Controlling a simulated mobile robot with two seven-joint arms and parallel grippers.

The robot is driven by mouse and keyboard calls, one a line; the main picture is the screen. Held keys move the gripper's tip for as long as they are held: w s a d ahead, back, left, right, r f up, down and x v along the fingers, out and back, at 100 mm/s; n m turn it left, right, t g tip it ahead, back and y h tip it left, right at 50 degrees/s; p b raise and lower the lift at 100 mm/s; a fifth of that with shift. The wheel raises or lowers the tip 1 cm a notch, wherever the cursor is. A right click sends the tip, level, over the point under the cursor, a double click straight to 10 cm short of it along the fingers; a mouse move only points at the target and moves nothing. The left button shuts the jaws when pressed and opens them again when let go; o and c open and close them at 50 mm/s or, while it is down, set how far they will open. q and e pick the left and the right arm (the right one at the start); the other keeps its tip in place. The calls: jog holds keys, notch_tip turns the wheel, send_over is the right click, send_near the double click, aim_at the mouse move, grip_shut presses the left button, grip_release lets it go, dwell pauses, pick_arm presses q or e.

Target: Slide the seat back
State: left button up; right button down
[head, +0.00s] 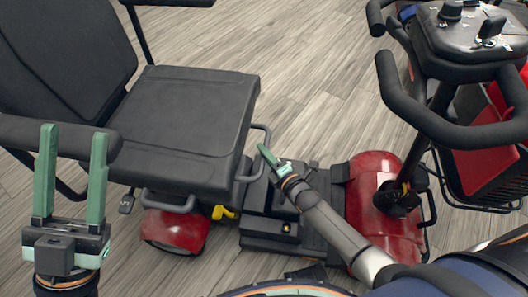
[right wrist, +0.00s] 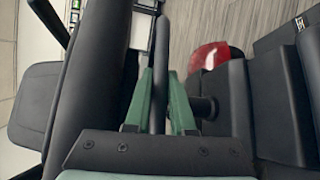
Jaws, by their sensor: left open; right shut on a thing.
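The black padded seat (head: 185,115) of a red scooter stands at the left in the head view, its backrest (head: 65,50) further left. A grey loop bar (head: 266,133) sticks out under the seat's front edge. My right gripper (head: 264,151) is at this bar, and in the right wrist view the bar (right wrist: 160,70) passes between its green fingers, which are shut on it. My left gripper (head: 73,132) is open and empty, in front of the near armrest (head: 20,131); I cannot tell whether it touches it.
A second grey bar (head: 168,206) and a yellow lever (head: 224,212) are below the seat's near side. The scooter's black handlebar (head: 440,125), red front cover (head: 375,185) and basket (head: 480,170) stand at the right. The wooden floor (head: 285,50) beyond is clear.

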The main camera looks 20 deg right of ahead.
jog(key=shift+a+r, duration=0.1)
jog(key=shift+a, duration=0.25)
jog(key=c, duration=0.8)
grip_release()
jog(key=shift+w, duration=0.1)
jog(key=shift+o, duration=0.2)
jog(key=shift+d, duration=0.1)
jog(key=shift+s+d, duration=0.1)
jog(key=shift+s, duration=0.25)
pick_arm(q)
jog(key=shift+m, duration=0.4)
jog(key=r+p, duration=0.4)
jog(key=shift+a+r+p, duration=0.25)
jog(key=shift+r+p, duration=0.05)
pick_arm(e)
jog(key=v, duration=1.2)
